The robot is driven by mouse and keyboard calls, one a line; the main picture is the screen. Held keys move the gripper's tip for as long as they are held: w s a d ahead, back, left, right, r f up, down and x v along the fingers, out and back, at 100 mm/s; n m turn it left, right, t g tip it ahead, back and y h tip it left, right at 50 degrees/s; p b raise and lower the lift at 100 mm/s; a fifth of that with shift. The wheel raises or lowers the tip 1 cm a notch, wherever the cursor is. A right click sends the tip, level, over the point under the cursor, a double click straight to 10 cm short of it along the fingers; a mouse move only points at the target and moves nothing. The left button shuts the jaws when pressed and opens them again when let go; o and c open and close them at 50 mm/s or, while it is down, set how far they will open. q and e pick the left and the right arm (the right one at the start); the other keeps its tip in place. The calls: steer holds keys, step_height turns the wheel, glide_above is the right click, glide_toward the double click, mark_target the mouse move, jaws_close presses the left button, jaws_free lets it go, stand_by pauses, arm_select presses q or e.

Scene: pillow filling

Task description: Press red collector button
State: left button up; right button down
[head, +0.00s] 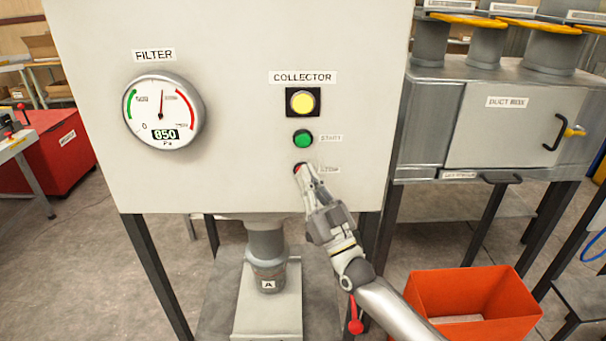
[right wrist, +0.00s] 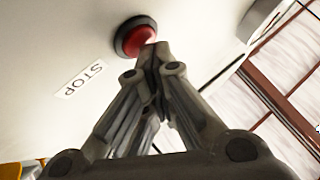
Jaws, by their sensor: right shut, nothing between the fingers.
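The red collector button (head: 299,168) is on the white panel below the green start button (head: 303,139), and my right gripper partly covers it. In the right wrist view the red button (right wrist: 134,36) sits in a dark ring next to a STOP label (right wrist: 79,80). My right gripper (head: 305,172) is shut and empty, with its fingertips at the button. In the right wrist view the closed fingertips (right wrist: 150,52) overlap the button's lower edge; I cannot tell whether they touch it. My left gripper is not in view.
A yellow lamp (head: 302,101) under the COLLECTOR label is at the top of the column. A filter gauge (head: 164,112) reading 850 Pa is at the left. A grey duct box (head: 497,120) stands at the right, above an orange bin (head: 425,291) on the floor.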

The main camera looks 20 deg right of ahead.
steer(key=shift+s, duration=0.1)
steer(key=shift+s+a+p, duration=0.25)
steer(key=shift+s+p, duration=0.35)
steer(key=shift+s, duration=0.2)
steer(key=s+p, duration=0.1)
steer(key=s, duration=0.1)
steer(key=s+a+p, duration=0.1)
steer(key=s, duration=0.1)
steer(key=shift+s+a+p, duration=0.2)
steer(key=shift+s+p, duration=0.15)
steer(key=shift+s, duration=0.05)
steer(key=shift+f, duration=0.1)
